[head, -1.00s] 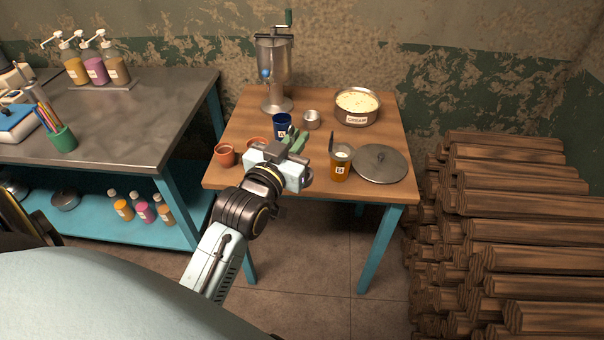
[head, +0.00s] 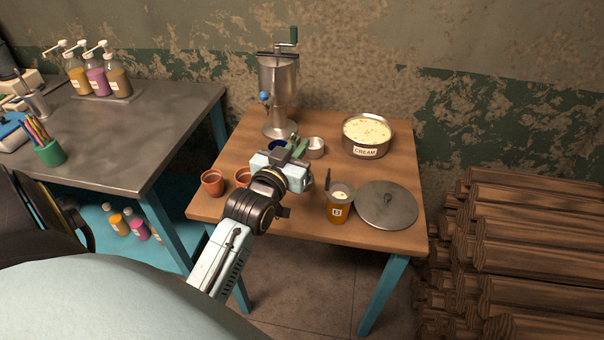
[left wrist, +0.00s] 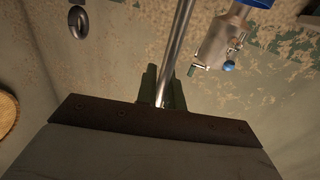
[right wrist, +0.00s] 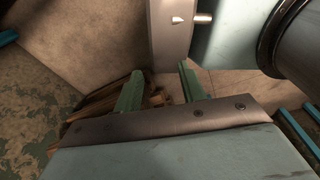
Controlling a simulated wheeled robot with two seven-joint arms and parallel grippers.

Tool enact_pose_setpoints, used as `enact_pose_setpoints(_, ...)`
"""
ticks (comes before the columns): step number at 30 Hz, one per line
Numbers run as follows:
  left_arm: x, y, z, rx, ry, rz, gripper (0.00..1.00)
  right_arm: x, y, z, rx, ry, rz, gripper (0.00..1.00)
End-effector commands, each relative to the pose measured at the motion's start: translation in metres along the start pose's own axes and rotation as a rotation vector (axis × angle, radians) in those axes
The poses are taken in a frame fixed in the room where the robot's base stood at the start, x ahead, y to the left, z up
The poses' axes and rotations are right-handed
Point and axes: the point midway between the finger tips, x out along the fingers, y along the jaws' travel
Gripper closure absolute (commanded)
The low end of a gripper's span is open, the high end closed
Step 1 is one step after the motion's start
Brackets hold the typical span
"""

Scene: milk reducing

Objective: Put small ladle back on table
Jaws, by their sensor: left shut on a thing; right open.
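My left gripper (head: 298,147) is over the middle of the table (head: 240,215), with its green fingers near the blue cup (head: 277,145). It is shut on a thin metal rod (left wrist: 178,45), which looks like the small ladle's handle. My right gripper (right wrist: 158,83) is open and empty, outside the head view.
An amber cup marked B (head: 338,208) stands at the front beside a round metal lid (head: 387,206). The cream pot (head: 367,145) and metal separator (head: 279,95) stand behind. Clay pots (head: 212,183) are at left. Stacked logs (head: 520,250) are right of the table.

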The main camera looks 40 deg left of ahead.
Motion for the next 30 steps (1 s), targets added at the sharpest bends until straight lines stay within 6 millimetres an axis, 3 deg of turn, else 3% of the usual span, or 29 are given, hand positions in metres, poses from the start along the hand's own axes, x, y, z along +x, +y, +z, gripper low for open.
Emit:
enact_pose_setpoints(5,0.0,0.0,0.017,0.0,0.001,0.001,1.0,0.004,-0.003,0.019,0.0,-0.029,-0.004,0.6)
enact_pose_setpoints(13,-0.001,0.0,0.051,-0.001,0.0,0.0,1.0,0.013,0.002,0.012,-0.004,-0.018,0.002,0.6)
enact_pose_setpoints(19,-0.001,0.0,0.052,-0.001,0.002,0.001,1.0,0.013,0.016,0.009,-0.012,-0.012,0.02,0.6)
enact_pose_setpoints(25,-0.001,0.0,0.056,0.0,0.002,0.001,1.0,0.014,0.016,0.009,-0.012,-0.012,0.02,0.6)
enact_pose_setpoints(26,-0.001,0.0,0.056,0.0,0.002,0.001,0.87,0.014,0.016,0.009,-0.012,-0.012,0.02,0.6)
enact_pose_setpoints(30,-0.001,0.0,0.055,0.0,0.001,0.001,0.69,0.014,0.013,0.009,-0.01,-0.011,0.016,0.6)
